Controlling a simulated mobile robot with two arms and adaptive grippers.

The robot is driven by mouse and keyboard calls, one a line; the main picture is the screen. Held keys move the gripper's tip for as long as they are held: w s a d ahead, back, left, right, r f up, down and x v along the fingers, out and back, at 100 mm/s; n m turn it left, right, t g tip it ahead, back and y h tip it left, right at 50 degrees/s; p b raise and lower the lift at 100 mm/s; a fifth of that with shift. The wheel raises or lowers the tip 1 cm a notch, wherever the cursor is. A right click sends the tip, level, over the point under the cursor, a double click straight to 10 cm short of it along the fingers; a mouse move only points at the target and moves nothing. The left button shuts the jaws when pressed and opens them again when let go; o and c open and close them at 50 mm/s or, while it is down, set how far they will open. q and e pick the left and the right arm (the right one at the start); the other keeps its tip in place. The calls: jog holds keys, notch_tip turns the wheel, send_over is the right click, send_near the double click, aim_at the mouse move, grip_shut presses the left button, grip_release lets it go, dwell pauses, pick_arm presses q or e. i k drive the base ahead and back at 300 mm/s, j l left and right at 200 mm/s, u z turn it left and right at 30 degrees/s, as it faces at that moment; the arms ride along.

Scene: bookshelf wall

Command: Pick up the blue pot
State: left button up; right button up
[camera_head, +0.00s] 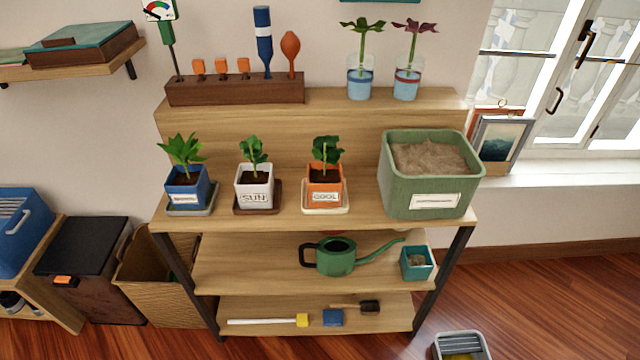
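The blue pot (187,193) is a square planter with a leafy green plant and a small white label. It stands upright on a grey saucer (204,211) at the left end of the shelf's middle tier. A white pot (254,193) marked "SUN" stands to its right on a brown saucer. An orange pot (325,192) marked "COOL" stands further right on a pale saucer. Neither of my grippers shows in the head view.
A green bin of soil (431,195) fills the tier's right end. A wooden tool block (235,90) and two glasses with cuttings stand on the tier above. A green watering can (336,258) and a teal pot (417,264) sit below.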

aim_at(188, 184)
jog(key=j+u, duration=0.15)
jog(key=j, duration=0.2)
jog(key=i+j+u, duration=0.1)
jog(key=j, duration=0.25)
jog(key=i+j+u, duration=0.15)
jog(key=j, duration=0.2)
jog(key=i+j+u, duration=0.15)
jog(key=j, duration=0.2)
jog(key=k, duration=0.05)
